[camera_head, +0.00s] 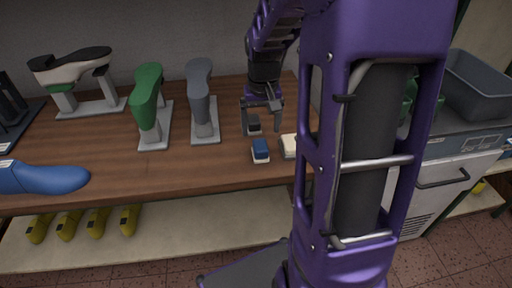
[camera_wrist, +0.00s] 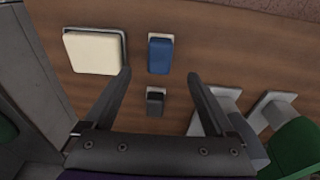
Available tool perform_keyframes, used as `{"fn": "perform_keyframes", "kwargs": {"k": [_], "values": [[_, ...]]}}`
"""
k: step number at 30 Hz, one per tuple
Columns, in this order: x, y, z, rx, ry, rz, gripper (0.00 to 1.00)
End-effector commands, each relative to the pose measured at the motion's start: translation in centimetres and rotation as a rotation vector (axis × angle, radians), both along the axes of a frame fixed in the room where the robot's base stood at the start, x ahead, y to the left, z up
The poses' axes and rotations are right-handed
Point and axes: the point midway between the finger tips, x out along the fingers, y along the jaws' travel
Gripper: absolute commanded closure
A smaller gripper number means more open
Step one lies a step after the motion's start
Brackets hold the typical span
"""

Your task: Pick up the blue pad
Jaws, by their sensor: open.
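The blue pad (camera_head: 261,148) lies on the wooden shelf top near its front edge, on a pale base. In the wrist view the blue pad (camera_wrist: 160,55) lies flat just beyond the fingertips, roughly midway between their lines. My gripper (camera_head: 262,128) is open and empty above the shelf, behind the blue pad in the head view. Its two fingers also show in the wrist view (camera_wrist: 158,74), apart from each other, with a small dark block (camera_wrist: 155,102) between them.
A cream pad (camera_wrist: 93,52) lies beside the blue pad. Green (camera_head: 148,95) and grey (camera_head: 200,88) shoe lasts on stands are to the left. A blue last (camera_head: 45,179) lies farther left. Yellow lasts (camera_head: 98,221) are on the lower shelf. A grey bin (camera_head: 478,82) stands right.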

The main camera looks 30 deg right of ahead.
Motion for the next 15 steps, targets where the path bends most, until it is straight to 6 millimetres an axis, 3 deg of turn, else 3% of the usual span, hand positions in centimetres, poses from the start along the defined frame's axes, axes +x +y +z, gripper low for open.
{"fn": "perform_keyframes", "kwargs": {"k": [3, 10, 15], "values": [[0.2, -0.1, -2.0, 0.002, 0.002, -0.001, 0.10], [0.3, -0.1, -3.5, 0.001, 0.001, -0.001, 0.10], [0.3, -0.2, -6.1, 0.002, 0.003, 0.000, 0.10]]}}
